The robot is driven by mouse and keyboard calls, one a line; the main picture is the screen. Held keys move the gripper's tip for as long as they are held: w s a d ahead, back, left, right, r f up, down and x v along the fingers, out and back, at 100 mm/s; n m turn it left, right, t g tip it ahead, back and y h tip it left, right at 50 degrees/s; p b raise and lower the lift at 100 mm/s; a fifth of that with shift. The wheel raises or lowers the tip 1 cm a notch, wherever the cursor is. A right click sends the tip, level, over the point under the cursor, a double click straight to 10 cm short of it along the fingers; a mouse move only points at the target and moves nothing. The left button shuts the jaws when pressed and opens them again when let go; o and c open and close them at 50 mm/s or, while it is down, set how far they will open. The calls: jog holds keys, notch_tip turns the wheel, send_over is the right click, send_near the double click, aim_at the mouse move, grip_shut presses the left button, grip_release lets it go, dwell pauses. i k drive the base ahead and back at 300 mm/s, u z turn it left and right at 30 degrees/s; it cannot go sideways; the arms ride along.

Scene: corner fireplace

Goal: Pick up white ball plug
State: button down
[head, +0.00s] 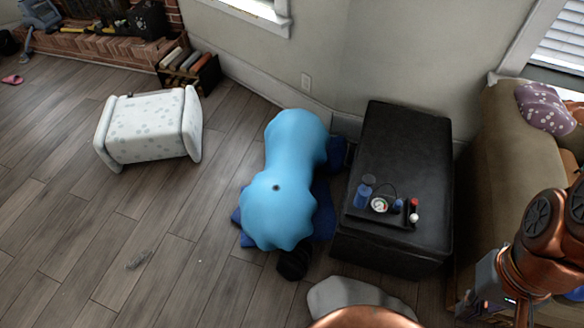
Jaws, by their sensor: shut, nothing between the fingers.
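A small white round piece (414,217), which looks like the white ball plug, is at the right front corner of a dark tray (374,218). The tray lies on a black leather ottoman (402,150). A small red piece (414,202) is just behind the white one. At this size I cannot make out the plug's exact shape. My copper-coloured arm comes in at the right edge and bends down past the bottom right corner.
The tray also holds a blue bottle (364,190) and a round gauge (379,205). A blue peanut-shaped ball (282,180) with a dark hole lies left of the ottoman. A beige sofa (500,130) stands to its right. The wooden floor at left is mostly clear.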

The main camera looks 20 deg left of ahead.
aim_at(414, 218)
jog(key=u, duration=0.4)
jog(key=k, duration=0.55)
jog(key=u, duration=1.25)
jog(key=i, duration=0.7)
jog(key=z, duration=0.5)
jog(key=i, duration=0.8)
jog(key=z, duration=0.85)
